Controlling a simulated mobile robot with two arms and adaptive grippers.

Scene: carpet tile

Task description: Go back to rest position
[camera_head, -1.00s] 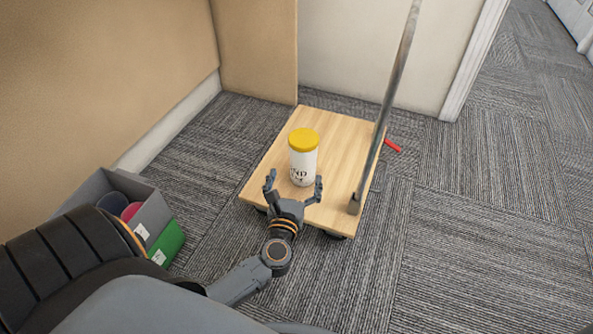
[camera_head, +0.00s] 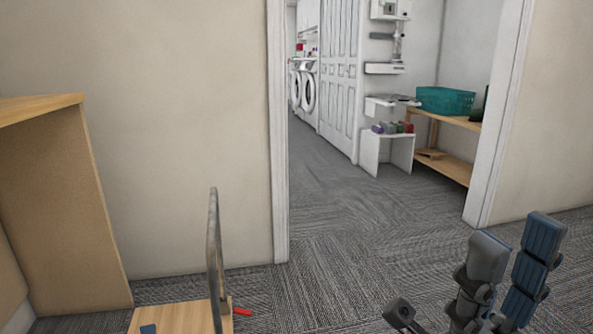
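My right gripper (camera_head: 455,275) shows at the bottom right. Its fingers point up and stand apart, with nothing held between them. A small dark blue piece (camera_head: 148,329) at the bottom edge looks like a fingertip of my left gripper. The rest of that gripper is below the picture, so its opening cannot be seen. The wooden platform trolley (camera_head: 175,317) shows only in part at the bottom left, with its grey handle (camera_head: 212,250) rising from it. The white jar with the yellow lid is out of view.
A brown panel unit (camera_head: 65,200) stands at the left against a beige wall. A small red object (camera_head: 242,311) lies beside the trolley. A wide doorway leads to a wooden shelf (camera_head: 455,168) with a teal basket (camera_head: 445,100). The carpet (camera_head: 350,215) through the doorway is clear.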

